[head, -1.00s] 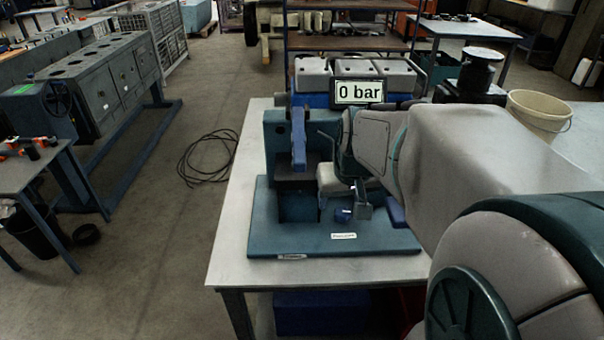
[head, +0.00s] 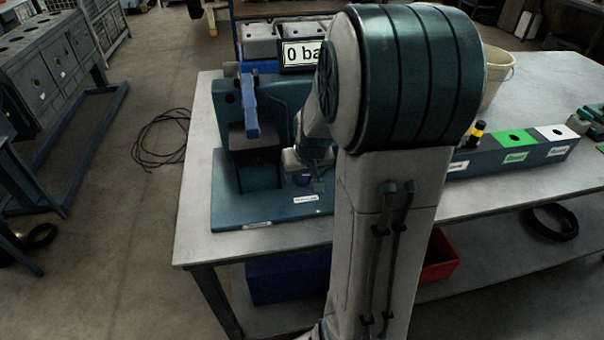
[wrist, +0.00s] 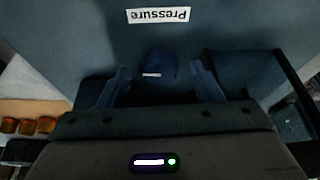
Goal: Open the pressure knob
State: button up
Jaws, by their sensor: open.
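The pressure knob (wrist: 157,65) is a small dark blue knob with a white mark on its face. It sits on the blue-green base of the test stand (head: 228,205), below the upside-down "Pressure" label (wrist: 158,15) in the wrist view. My gripper (wrist: 163,80) is open, with one finger on each side of the knob. A gap shows on both sides, and I cannot tell any contact. In the head view, my gripper (head: 314,182) is low over the base beside the knob (head: 301,180), partly hidden by my arm.
A blue lever (head: 249,105) stands upright on the stand. A long block with green and white labelled squares (head: 514,150) lies on the table to the right. A cream bucket (head: 497,78) stands behind my arm. A cable (head: 160,138) lies coiled on the floor at left.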

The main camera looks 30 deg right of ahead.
jog(key=shift+x, duration=0.8)
jog(key=c, duration=1)
jog(key=shift+d+n+y+b, duration=0.1)
jog(key=shift+n+y+b, duration=0.3)
jog(key=shift+n, duration=0.3)
jog(key=o, duration=1)
jog(key=shift+r, duration=0.1)
